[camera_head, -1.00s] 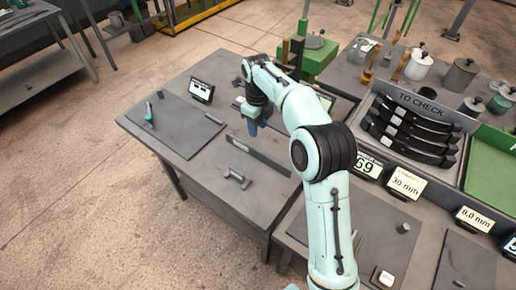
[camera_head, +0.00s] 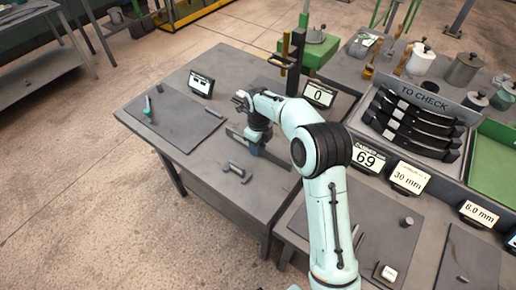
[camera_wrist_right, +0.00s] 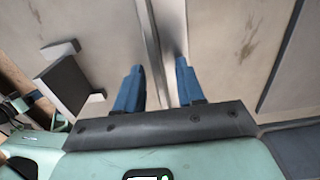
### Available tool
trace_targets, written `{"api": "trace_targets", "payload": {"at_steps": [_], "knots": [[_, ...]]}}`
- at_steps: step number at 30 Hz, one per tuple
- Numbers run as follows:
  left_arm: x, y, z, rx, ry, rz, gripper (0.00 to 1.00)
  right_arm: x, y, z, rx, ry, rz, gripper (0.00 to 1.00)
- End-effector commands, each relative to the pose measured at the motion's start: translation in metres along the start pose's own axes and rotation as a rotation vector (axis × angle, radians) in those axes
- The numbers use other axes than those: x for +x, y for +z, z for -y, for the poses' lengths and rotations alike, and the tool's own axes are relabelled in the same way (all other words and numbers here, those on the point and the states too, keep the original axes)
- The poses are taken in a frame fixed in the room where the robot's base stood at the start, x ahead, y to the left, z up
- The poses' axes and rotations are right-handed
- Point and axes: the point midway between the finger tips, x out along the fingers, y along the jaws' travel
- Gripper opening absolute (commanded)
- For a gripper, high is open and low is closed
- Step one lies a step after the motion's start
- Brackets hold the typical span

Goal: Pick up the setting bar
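A long, thin grey bar, which I take to be the setting bar (camera_head: 276,160), lies on the near left table, partly hidden by my right arm. In the right wrist view the bar (camera_wrist_right: 148,30) runs from the top edge to between the blue fingers. My right gripper (camera_head: 256,149) is low over the bar, and its fingers (camera_wrist_right: 158,78) are open on either side of it, with gaps showing. A small grey bracket-like block (camera_head: 237,170) lies just in front of the bar; it shows at left in the wrist view (camera_wrist_right: 70,82). My left gripper is out of view.
A dark mat (camera_head: 172,120) with a teal-handled tool lies at left, near a small display (camera_head: 201,84). A gauge stand (camera_head: 293,62) and a display reading 0 (camera_head: 319,93) are behind the arm. The TO CHECK rack (camera_head: 425,96) holds several dark springs at right.

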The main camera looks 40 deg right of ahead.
Motion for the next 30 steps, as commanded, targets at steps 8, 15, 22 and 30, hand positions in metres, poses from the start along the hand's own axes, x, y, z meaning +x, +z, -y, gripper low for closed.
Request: {"api": "trace_targets", "payload": {"at_steps": [8, 15, 22, 30], "knots": [[0.0, 0.0, 0.0, 0.0, 0.0, 0.0, 0.43, -0.001, 0.0, 0.0, 0.0, 0.0, 0.0, 0.03], [0.0, 0.0, 0.0, 0.0, 0.0, 0.0, 0.43, -0.002, 0.001, 0.0, 0.0, -0.002, 0.004, 0.0], [-0.001, -0.001, -0.001, 0.0, 0.0, -0.001, 0.43, -0.01, 0.001, 0.001, 0.0, -0.002, 0.005, 0.0], [-0.009, -0.003, -0.004, 0.002, 0.002, -0.006, 0.43, -0.063, 0.003, 0.0, 0.0, -0.004, 0.01, 0.0]]}}
